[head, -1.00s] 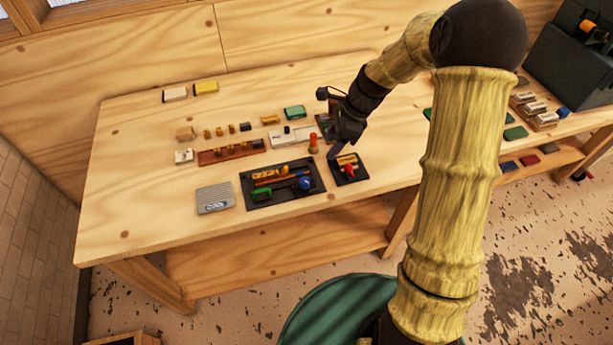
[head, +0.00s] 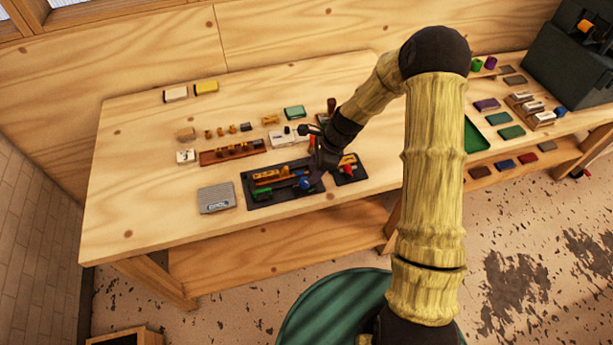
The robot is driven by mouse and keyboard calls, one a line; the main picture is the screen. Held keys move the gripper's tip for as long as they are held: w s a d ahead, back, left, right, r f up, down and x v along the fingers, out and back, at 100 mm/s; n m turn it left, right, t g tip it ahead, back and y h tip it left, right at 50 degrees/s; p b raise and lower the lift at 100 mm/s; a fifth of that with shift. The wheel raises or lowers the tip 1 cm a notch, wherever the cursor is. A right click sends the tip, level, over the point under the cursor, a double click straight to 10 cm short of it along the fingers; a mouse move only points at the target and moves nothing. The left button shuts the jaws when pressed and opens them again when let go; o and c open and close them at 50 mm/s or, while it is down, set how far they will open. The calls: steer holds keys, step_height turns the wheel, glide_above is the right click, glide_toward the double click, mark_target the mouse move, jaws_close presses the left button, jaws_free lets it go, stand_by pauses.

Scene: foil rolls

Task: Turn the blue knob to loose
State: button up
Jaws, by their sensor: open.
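The blue knob (head: 304,184) sits at the right end of the device on the large black mat (head: 262,203). The device also carries a yellow-orange part (head: 267,180) and a green block (head: 265,196). My gripper (head: 320,172) is open and points down over the right part of this mat, just up and to the right of the blue knob. Its fingers are dark and small here, and I cannot tell if they touch anything. Any loose or tight marking by the knob is too small to read.
A small black mat with a red part (head: 347,170) lies right of my gripper, close to it. A grey box (head: 215,198) lies left of the large mat. A brown rack (head: 231,151) stands behind it. The table's front left is clear.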

mark_target(305, 180)
steer(key=p+x, duration=0.1)
steer(key=x, duration=0.5)
steer(key=shift+a, duration=0.1)
steer(key=c, duration=1)
steer(key=shift+o, duration=0.2)
